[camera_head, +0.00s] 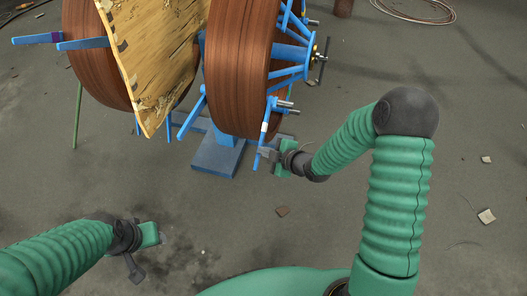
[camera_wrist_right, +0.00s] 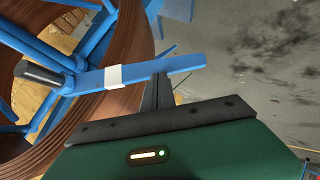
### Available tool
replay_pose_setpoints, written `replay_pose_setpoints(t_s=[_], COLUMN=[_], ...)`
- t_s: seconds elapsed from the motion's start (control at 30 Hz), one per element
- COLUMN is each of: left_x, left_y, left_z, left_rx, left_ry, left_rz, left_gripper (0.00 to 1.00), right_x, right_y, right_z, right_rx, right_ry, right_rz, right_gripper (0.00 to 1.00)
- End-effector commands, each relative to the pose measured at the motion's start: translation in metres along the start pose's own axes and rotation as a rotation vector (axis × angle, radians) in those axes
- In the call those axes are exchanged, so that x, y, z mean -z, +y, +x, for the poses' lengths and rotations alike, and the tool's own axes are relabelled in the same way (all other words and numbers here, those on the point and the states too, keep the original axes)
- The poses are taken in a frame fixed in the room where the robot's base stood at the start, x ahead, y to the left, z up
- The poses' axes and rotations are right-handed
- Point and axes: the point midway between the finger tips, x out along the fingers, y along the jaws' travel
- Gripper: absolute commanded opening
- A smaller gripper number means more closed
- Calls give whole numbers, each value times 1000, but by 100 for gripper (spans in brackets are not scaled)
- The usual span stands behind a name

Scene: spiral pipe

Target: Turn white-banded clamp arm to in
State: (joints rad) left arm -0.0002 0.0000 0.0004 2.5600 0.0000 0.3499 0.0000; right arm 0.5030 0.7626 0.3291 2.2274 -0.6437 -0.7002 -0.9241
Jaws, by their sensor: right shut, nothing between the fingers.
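The white-banded clamp arm (camera_head: 261,142) is a slim blue bar at the lower rim of the right brown drum. It hangs down and slightly left, with its white band near the upper part. In the right wrist view the clamp arm (camera_wrist_right: 140,72) crosses from the blue hub area toward the right, band left of my fingers. My right gripper (camera_head: 268,155) is beside the bar's lower end; its fingers (camera_wrist_right: 160,82) are shut with nothing between them. Their tips are at the bar's lower edge; contact is unclear. My left gripper (camera_head: 138,258) is low at the left, away from the drum.
The brown drum (camera_head: 237,65) has blue spokes (camera_head: 290,52) and grey pins. A torn yellow sheet (camera_head: 150,55) lies between it and another drum (camera_head: 92,55). A blue base (camera_head: 216,158) stands below. Floor at right is mostly clear, with small debris (camera_head: 487,216).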

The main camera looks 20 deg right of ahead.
Motion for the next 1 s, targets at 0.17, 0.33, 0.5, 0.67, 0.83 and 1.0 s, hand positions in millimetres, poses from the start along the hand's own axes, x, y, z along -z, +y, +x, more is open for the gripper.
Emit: replay_pose_setpoints(t_s=[0.17, 0.33, 0.5, 0.67, 0.83, 1.0], left_x=[-4, -13, -24, -35, -44, -50], left_y=[0, 0, 0, 0, 0, 0], left_z=[19, 54, 102, 148, 188, 211], left_rx=[0, 0, 0, 0, 0, 0], left_ry=[0, 0, 0, 0, 0, 0], left_rz=[0, -1, -1, 0, -1, -1], left_gripper=[48, 48, 48, 48, 48, 48], right_x=[-6, -19, -36, -54, -69, -81], right_y=[-7, -14, -20, -20, -14, -4], right_z=[9, 24, 43, 62, 78, 90], right_rx=[-24, -83, -175, -276, -377, -463], right_ry=[1, 6, 11, 11, 13, 14], right_rz=[-29, -90, -184, -285, -387, -472], right_gripper=[0, 0, 0, 0, 0, 0])
